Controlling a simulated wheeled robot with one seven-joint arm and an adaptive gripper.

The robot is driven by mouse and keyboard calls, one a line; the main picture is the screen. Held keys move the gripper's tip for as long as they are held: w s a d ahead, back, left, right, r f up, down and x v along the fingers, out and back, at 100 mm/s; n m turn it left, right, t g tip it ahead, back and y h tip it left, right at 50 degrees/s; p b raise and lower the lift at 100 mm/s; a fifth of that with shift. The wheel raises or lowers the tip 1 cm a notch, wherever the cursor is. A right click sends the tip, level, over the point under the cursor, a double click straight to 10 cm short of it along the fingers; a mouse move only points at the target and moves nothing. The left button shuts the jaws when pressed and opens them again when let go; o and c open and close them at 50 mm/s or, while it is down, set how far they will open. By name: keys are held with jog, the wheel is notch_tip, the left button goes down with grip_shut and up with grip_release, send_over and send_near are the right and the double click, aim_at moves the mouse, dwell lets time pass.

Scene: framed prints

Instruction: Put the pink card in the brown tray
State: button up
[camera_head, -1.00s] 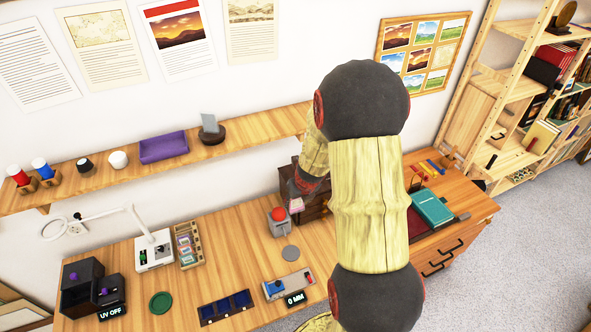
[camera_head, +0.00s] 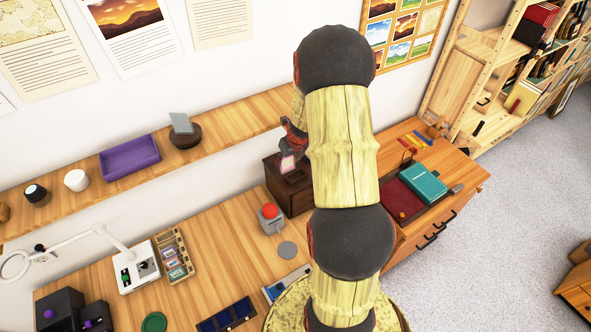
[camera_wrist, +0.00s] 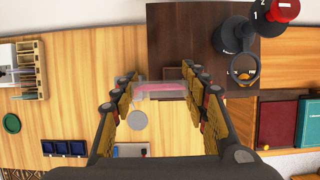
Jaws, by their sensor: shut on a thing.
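My gripper (camera_wrist: 160,85) is shut on the pink card (camera_wrist: 155,87), a thin, partly see-through piece held between the fingertips. In the head view the card (camera_head: 288,163) shows pale pink below my gripper, in front of or above a dark brown box (camera_head: 286,196). In the wrist view the box (camera_wrist: 180,40) lies beyond the fingertips, with a small framed recess near its edge. I cannot tell for sure which thing is the brown tray. A light wooden compartment tray (camera_head: 163,241) with several small cards stands on the desk to the left.
A red-button device (camera_head: 270,217) stands beside the box. A wall shelf (camera_head: 231,122) holds a purple tray (camera_head: 130,157) and a dark round stand (camera_head: 186,139). A teal book (camera_head: 423,184) lies on the right. Bare desk (camera_head: 215,235) shows between the wooden tray and red-button device.

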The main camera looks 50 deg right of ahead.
jog(key=d+f, duration=0.2)
jog(key=d+f+b, duration=0.1)
jog(key=d+f, duration=0.1)
jog(key=f, duration=0.1)
jog(key=shift+s+d+f, duration=0.15)
jog(key=shift+s, duration=0.05)
jog(key=shift+d+f+b, duration=0.15)
jog(key=shift+f+b, duration=0.1)
jog(key=shift+f, duration=0.6)
jog(key=shift+d+f+b, duration=0.1)
jog(key=shift+f+b, duration=0.1)
jog(key=shift+f, duration=0.65)
jog(key=shift+f, duration=0.2)
jog(key=o, duration=1.1)
jog(key=shift+c, duration=0.2)
jog(key=shift+o, duration=0.5)
